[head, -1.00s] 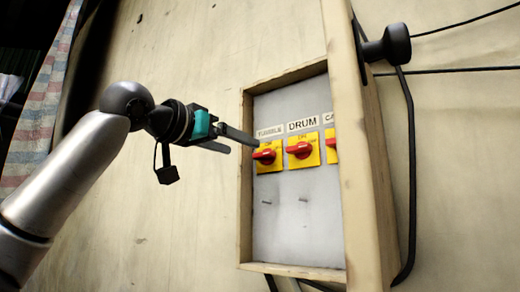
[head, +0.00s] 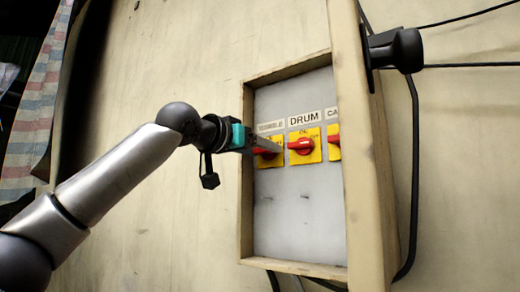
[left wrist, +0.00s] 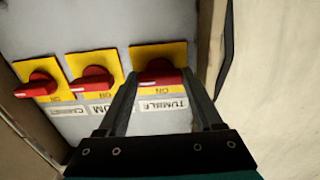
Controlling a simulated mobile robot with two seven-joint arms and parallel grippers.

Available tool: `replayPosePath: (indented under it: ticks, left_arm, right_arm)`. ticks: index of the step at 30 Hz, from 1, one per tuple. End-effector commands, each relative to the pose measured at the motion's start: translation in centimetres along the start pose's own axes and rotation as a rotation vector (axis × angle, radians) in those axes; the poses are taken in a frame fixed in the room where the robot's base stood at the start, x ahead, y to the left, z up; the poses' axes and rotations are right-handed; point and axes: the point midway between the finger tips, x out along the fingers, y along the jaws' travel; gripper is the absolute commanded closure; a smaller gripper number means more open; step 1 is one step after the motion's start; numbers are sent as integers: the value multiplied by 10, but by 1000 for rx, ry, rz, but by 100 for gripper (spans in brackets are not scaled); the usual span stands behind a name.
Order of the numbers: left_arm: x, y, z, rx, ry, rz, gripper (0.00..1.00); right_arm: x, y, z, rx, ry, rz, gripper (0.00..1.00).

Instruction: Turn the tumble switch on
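The tumble switch is a red knob on a yellow plate (head: 268,161), leftmost in the panel box in the head view, partly hidden by my gripper. In the left wrist view its red knob (left wrist: 160,77) lies crosswise above the "TUMBLE" label (left wrist: 163,104), which appears upside down. My left gripper (head: 272,147) reaches into the box at this switch. In the left wrist view the left gripper (left wrist: 162,82) is open, with one finger on each side of the knob. Whether the fingers touch it I cannot tell. My right gripper is not in view.
The drum switch (head: 301,146) sits just right of the tumble switch, with a third switch (head: 334,142) partly hidden behind the frame. The wooden box rim (head: 246,215) surrounds the grey panel (head: 300,230). A black fixture (head: 395,50) with cables is at the upper right.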

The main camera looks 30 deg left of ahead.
Motion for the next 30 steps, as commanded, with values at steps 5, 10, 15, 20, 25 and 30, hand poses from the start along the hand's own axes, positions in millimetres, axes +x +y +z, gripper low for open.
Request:
replayPosePath:
  ticks: [5,10,15,20,25,30]
  left_arm:
    - [0,0,0,0,0,0,56]
    - [0,0,0,0,0,0,75]
    - [0,0,0,0,0,0,88]
    - [0,0,0,-10,-1,0,88]
    - [0,0,1,-47,-2,1,88]
    - [1,0,1,-120,-1,2,88]
  right_arm:
    - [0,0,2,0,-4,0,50]
    - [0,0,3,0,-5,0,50]
    - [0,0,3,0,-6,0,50]
    - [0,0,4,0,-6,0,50]
    - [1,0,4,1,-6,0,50]
    - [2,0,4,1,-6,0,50]
